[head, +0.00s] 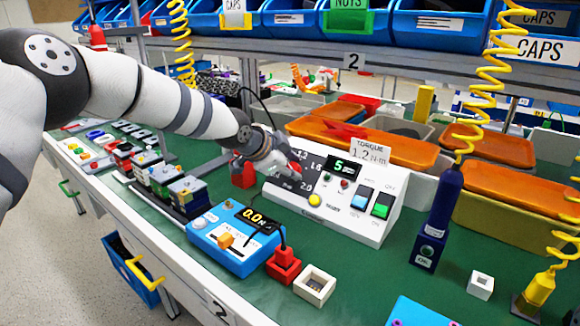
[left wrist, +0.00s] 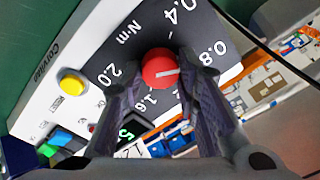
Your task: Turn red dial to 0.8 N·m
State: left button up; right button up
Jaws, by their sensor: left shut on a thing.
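The red dial (left wrist: 160,68) sits on the dark scale of a white torque box (head: 330,225) and is round with a white pointer line. My left gripper (head: 290,170) is at the box's left side. In the left wrist view its two dark fingers (left wrist: 160,85) stand on either side of the dial, shut on it. The line points right in that view, just below the 0.8 mark (left wrist: 212,52). Marks 0.4, 1.6 and 2.0 also show; 1.2 is hidden there behind a finger. A card on the box reads TORQUE 1.2 N·m. My right gripper is out of view.
The box also has a yellow button (head: 314,200), a blue switch (head: 358,202), a green switch (head: 382,206) and a green display. A blue meter (head: 232,238) stands in front, a dark blue tool (head: 436,220) at right. Orange-lidded bins (head: 400,148) stand behind.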

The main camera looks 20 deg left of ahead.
pick_arm(q)
jog(key=shift+f, duration=0.15)
jog(key=o, duration=1.2)
jog(key=shift+c, duration=0.2)
jog(key=v, duration=1.2)
